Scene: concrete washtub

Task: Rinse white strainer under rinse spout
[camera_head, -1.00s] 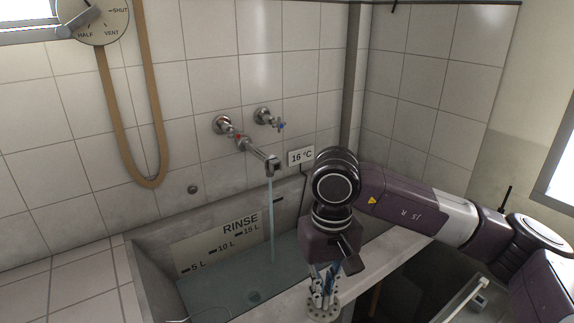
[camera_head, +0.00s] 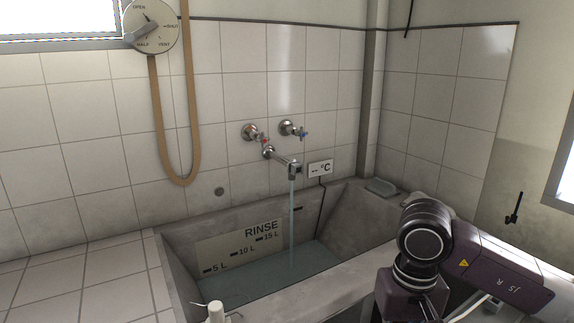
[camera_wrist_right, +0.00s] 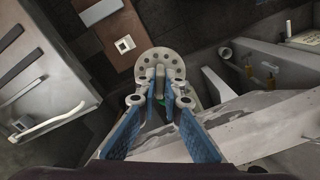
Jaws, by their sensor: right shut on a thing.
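The white strainer (camera_wrist_right: 178,60), a pale round disc with holes, is in the right wrist view. My right gripper (camera_wrist_right: 160,98) has its blue fingers shut on the strainer's stem. In the head view only my right wrist shows, at the bottom right by the tub's front rim; the gripper and strainer are below the frame. The rinse spout (camera_head: 292,170) is on the tiled wall and a thin water stream (camera_head: 291,220) falls from it into the rinse basin (camera_head: 180,275). The strainer is not under the stream. My left gripper is not in view.
Shallow water (camera_head: 255,288) stands in the basin beside litre marks. A display (camera_head: 320,168) reads "-- °C". Two taps (camera_head: 287,129) are above the spout. A grey dish (camera_head: 380,187) is on the back right corner.

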